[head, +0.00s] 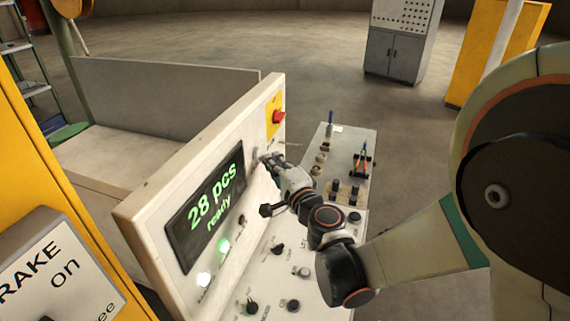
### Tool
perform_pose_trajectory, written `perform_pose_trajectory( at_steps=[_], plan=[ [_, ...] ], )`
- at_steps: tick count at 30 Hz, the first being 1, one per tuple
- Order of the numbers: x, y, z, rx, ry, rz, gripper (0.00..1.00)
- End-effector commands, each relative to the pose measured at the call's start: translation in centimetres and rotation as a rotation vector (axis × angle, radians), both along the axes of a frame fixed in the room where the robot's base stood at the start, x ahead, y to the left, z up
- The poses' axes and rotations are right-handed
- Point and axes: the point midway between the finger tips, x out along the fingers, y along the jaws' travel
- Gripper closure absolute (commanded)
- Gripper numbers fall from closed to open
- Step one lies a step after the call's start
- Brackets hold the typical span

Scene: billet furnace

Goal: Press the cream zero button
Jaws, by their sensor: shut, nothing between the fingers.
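My gripper (268,160) is shut, with its fingertips close to the upright panel (150,207), to the right of the display. I cannot tell whether the fingertips touch the panel. The display (205,205) reads "28 pcs ready" in green. I cannot make out a button marked zero. A pale round button (305,272) is on the console desk (275,290) below, but its label is too small to read. My gripper and wrist hide part of the panel and desk behind them.
A red switch (278,117) on a yellow plate is at the panel's upper right. Green (224,247) and white (204,279) lamps glow below the display. Black knobs (252,307) stand on the desk. A grey cabinet (398,45) stands behind, with open floor between.

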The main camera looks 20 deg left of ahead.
Motion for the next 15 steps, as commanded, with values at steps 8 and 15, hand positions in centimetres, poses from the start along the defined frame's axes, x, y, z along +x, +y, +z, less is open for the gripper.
perform_pose_trajectory(
  at_steps=[8, 15],
  plan=[
    [0.0, 0.2, 0.0, 0.000, 0.000, -0.001, 1.00],
    [-0.1, 1.2, -0.2, 0.000, 0.000, 0.000, 1.00]
  ],
)
